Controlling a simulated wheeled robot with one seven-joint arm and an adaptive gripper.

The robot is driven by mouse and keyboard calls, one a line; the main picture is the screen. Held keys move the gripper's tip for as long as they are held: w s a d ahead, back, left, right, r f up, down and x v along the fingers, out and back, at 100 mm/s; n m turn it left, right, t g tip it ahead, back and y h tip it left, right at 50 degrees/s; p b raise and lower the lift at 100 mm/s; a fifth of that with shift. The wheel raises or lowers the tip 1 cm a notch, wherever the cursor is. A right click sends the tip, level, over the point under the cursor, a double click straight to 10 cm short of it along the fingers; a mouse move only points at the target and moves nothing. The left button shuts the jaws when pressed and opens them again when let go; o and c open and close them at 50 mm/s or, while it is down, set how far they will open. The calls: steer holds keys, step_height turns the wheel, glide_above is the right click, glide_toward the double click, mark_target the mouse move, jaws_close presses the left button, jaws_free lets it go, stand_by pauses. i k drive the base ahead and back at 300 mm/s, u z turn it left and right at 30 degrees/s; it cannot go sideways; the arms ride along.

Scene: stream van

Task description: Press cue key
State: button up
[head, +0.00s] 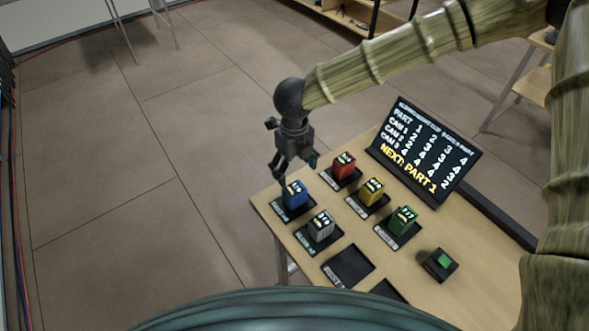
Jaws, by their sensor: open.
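My gripper (298,172) is open and empty at the far left of the table, above and close beside the blue block (295,194). It is well apart from the green key. Whether a finger touches the blue block cannot be told.
Red (343,166), yellow (371,192), grey (321,226) and green (402,222) blocks stand on black pads on the wooden table (295,248). An empty pad (348,266) lies near. A tilted sign (425,155) shows a part table, its yellow line ending in "PART 1".

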mark_target(444, 261)
steer(key=z, duration=1.5)
